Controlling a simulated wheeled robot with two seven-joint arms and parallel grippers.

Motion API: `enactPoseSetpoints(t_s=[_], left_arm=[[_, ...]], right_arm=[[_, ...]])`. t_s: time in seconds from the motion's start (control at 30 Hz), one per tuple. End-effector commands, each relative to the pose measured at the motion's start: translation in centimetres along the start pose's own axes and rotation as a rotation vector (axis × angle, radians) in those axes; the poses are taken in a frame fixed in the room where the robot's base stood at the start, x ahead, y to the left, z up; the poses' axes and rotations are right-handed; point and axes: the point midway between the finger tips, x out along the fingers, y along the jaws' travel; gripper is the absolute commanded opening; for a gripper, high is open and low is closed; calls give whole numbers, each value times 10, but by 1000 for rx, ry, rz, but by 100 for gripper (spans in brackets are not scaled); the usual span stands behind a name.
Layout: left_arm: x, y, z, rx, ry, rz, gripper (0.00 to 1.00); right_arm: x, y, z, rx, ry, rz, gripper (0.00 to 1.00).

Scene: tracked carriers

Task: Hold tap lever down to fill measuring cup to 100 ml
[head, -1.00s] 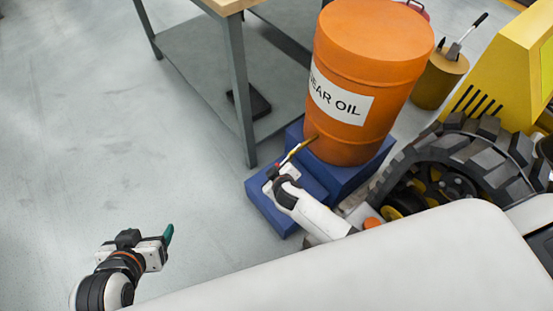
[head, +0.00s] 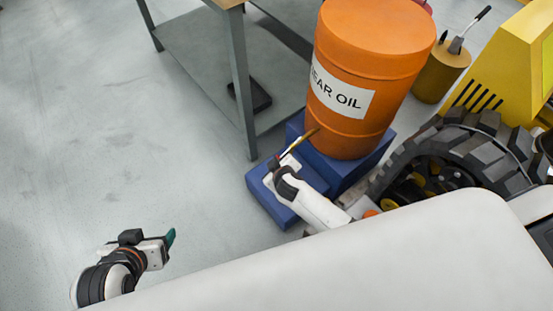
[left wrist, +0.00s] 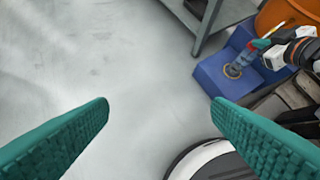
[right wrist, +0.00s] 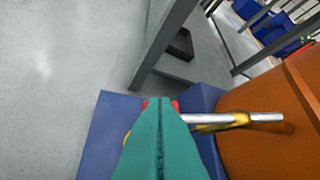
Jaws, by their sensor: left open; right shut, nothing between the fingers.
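The orange gear oil drum (head: 350,120) stands on a blue stand, with its brass and silver tap (right wrist: 235,118) sticking out low on its side. The clear measuring cup (left wrist: 241,62) stands on the lower blue step under the tap. A yellow ring shows at its base, and its fill level cannot be read. My right gripper (left wrist: 259,44) is shut and empty, right at the tap. In the right wrist view its teal fingers (right wrist: 160,110) cover most of the red lever (right wrist: 174,105); I cannot tell whether they press it. My left gripper (head: 171,238) is open and empty, away from the drum.
The lower blue step (head: 262,192) has bare room around the cup. A workbench with a grey leg (head: 242,90) stands behind it to the left. A large black tyre (head: 470,150) and a yellow machine (head: 510,65) are to the right. The floor at left is clear.

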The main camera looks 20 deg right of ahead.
Motion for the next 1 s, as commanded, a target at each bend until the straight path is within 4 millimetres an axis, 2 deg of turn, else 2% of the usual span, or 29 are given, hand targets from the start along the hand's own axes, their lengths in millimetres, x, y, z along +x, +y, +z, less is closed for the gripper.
enactPoseSetpoints(t_s=[1.0], left_arm=[[-18,7,-49,-4,260,16,74]], right_arm=[[-6,-5,5,0,3,-1,0]])
